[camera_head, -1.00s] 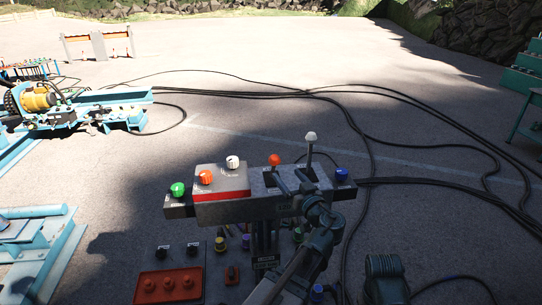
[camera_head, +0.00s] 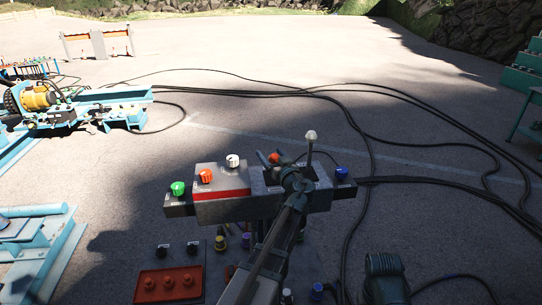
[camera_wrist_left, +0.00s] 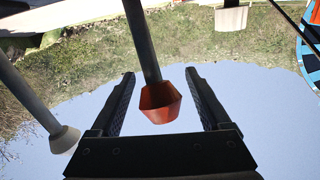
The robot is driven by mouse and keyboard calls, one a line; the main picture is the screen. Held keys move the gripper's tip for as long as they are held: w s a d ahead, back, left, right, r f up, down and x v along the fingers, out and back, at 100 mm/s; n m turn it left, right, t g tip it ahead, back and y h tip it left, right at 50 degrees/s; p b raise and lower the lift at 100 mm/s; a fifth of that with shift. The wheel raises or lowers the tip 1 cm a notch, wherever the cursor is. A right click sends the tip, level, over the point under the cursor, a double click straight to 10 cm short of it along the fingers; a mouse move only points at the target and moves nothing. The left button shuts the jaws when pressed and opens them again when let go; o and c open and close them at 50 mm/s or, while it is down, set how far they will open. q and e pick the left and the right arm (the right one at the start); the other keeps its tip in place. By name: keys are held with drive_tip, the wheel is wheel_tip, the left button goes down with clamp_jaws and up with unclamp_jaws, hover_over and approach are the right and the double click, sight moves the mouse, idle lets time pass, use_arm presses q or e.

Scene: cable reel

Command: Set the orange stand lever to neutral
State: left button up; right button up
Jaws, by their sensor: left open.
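The orange stand lever (camera_head: 273,158) is on the control box, its knob partly hidden by my left gripper (camera_head: 272,158). In the left wrist view, which looks upside down, the orange knob (camera_wrist_left: 160,103) on its grey stem sits between the two dark fingers of my left gripper (camera_wrist_left: 159,80). The fingers are open, with a gap on both sides of the knob. A white-knobbed lever (camera_head: 311,136) stands just to the right; it also shows in the left wrist view (camera_wrist_left: 64,138). My right gripper is not in view.
The control box carries a green knob (camera_head: 178,188), an orange knob (camera_head: 206,175), a white knob (camera_head: 232,160) and a blue knob (camera_head: 342,173). A lower panel with a red plate (camera_head: 168,283) is in front. Black cables (camera_head: 400,146) run across the ground behind.

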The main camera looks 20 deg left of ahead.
use_arm(q)
clamp_jaws()
idle(0.4)
